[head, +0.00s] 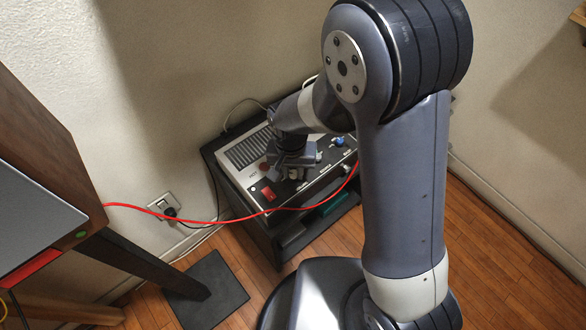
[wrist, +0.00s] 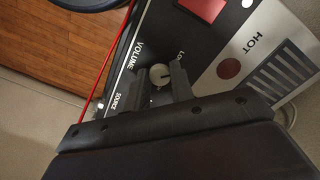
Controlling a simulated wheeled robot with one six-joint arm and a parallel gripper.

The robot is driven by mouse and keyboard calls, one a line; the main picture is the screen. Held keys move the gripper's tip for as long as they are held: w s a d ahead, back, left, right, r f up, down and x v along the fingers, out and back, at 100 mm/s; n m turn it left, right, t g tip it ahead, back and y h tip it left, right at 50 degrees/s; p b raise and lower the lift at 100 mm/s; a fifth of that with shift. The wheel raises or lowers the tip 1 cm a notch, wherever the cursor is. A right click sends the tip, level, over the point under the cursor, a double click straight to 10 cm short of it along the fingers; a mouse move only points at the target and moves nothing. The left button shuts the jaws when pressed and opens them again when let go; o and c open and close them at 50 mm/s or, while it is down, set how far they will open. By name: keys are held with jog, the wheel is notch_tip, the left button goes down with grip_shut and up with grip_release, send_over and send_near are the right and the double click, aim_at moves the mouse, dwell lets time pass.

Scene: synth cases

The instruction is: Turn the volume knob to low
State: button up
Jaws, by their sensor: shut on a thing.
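In the head view my gripper (head: 293,172) is over the device's front edge and hides the knob.
A red switch (head: 268,193) and a blue knob (head: 339,141) flank my gripper on the panel. A vent grille (head: 247,150) lies behind. A red cable (head: 232,218) hangs across the device's front. A dark-legged table (head: 125,255) stands left; a wall is close behind.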

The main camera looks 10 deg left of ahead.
aim_at(291, 174)
grip_shut()
jog(key=shift+n, duration=1.7)
jog(key=o, duration=0.7)
grip_release()
jog(key=shift+c, duration=0.2)
notch_tip(291, 174, up, 11)
jog(key=shift+a+p, duration=0.2)
jog(key=shift+p, duration=0.25)
jog(key=shift+s+f, duration=0.1)
